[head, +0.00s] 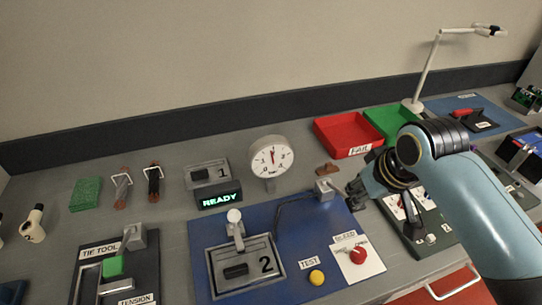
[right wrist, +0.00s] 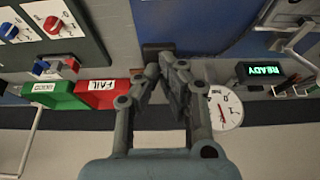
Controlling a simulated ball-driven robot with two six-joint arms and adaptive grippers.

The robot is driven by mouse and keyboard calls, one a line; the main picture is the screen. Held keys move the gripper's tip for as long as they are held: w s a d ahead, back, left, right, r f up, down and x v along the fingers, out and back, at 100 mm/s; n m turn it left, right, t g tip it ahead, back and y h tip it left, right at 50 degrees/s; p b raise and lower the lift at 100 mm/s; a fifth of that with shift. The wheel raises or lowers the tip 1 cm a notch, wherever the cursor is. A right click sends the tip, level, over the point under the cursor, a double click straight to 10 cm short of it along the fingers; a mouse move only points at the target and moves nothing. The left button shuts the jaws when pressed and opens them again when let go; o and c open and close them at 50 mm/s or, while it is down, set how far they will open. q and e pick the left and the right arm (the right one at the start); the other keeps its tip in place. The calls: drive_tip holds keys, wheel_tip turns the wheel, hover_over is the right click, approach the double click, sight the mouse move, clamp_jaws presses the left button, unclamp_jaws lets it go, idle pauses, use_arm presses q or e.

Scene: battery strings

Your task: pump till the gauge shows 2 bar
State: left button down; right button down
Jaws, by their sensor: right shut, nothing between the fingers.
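The gauge (head: 270,161) is a round white dial standing behind the blue mat (head: 205,235); its needle points about straight up, and its numbers are too small to read. It also shows upside down in the right wrist view (right wrist: 226,110). A lever with a white ball knob (head: 234,215) stands upright on the fixture marked 2 (head: 245,268); it may be the pump handle. My right gripper (head: 357,195) is shut and empty above the mat's right edge, right of the lever and apart from it. Its closed fingers (right wrist: 166,62) show in the wrist view. My left gripper is not in view.
A READY display (head: 220,199) glows green. A red BLEED knob (head: 357,256) and a yellow TEST button (head: 316,277) are on the mat's right part. A metal block with a cable (head: 327,190) is near my right gripper. Red (head: 345,133) and green (head: 388,122) trays stand behind.

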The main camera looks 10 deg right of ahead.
drive_tip(key=shift+w+r, duration=0.15)
drive_tip(key=shift+r, duration=1.05)
drive_tip(key=shift+w+r, duration=0.1)
drive_tip(key=shift+r, duration=1.05)
